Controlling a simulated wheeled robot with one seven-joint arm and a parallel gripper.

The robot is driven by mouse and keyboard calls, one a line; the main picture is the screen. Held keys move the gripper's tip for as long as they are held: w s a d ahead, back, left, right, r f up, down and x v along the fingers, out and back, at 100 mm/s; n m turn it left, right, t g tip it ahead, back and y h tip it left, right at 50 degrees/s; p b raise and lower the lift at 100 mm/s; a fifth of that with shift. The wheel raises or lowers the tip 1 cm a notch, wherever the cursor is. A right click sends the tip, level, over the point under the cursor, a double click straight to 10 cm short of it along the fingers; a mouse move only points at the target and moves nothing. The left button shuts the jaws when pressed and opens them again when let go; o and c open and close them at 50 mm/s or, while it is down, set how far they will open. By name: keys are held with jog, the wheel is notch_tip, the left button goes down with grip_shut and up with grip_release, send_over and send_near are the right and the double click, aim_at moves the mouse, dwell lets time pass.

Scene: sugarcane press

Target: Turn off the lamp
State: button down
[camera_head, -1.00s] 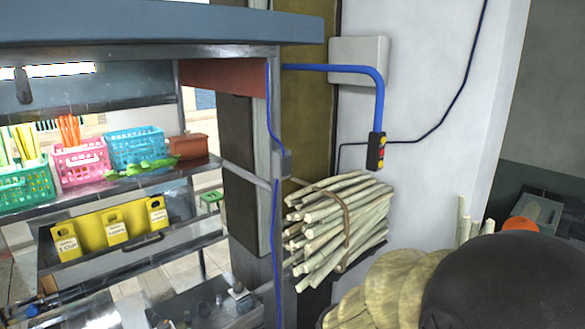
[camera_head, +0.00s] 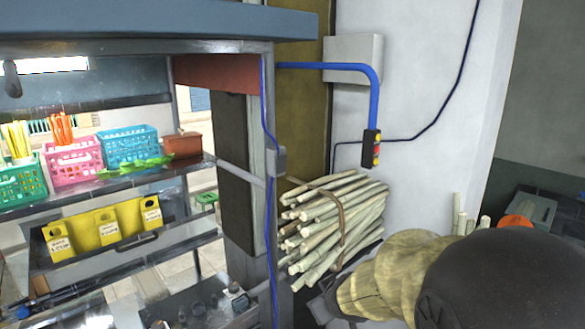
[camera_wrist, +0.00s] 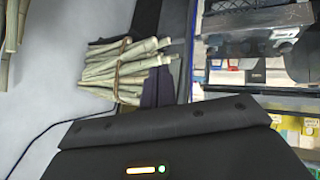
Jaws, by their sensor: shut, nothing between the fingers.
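A glowing white strip light (camera_head: 52,64), which looks like the lamp, shows under the stall roof at the upper left of the head view. A black control box (camera_head: 371,148) with red and yellow buttons hangs at the end of a blue pipe near the white wall. A small grey box (camera_head: 278,161) with a blue cable is on the stall post; I cannot tell which one works the lamp. My gripper (camera_wrist: 165,120) shows as a dark body low in the wrist view, shut and empty. It touches none of these.
A tied bundle of canes (camera_head: 335,222) stands beside the stall post. Coloured baskets (camera_head: 127,147) and yellow holders (camera_head: 105,226) sit on the stall shelves at left. A grey wall box (camera_head: 353,58) is above the canes. A tan ribbed shape (camera_head: 392,280) is at lower right.

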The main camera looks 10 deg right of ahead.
aim_at(285, 159)
jog(key=w+d+r+n+t+y+b, duration=0.1)
jog(key=w+d+r+n+t, duration=0.1)
jog(key=w+r+n+t, duration=0.35)
jog(key=w+d+r+n+t+y+b, duration=0.1)
jog(key=w+d+r+n+t, duration=0.15)
jog(key=r, duration=0.55)
notch_tip(285, 159, up, 10)
jog(key=s+a+n+y+b, duration=0.1)
jog(key=n+y, duration=0.7)
jog(key=n, duration=0.4)
jog(key=shift+s+a+b, duration=0.2)
jog(key=shift+a+b, duration=0.1)
jog(key=shift+a, duration=0.05)
jog(key=shift+w, duration=0.1)
jog(key=p+x, duration=0.2)
jog(key=x, duration=0.2)
jog(key=p+x, duration=0.2)
jog(key=x, duration=0.2)
jog(key=r+p+x, duration=0.1)
jog(key=p+x, duration=0.2)
jog(key=x, duration=0.1)
jog(key=shift+w+a, duration=0.15)
jog(key=shift+w, duration=0.15)
jog(key=shift+w+a+p, duration=0.3)
jog(key=shift+w+p, duration=0.1)
jog(key=shift+f, duration=0.1)
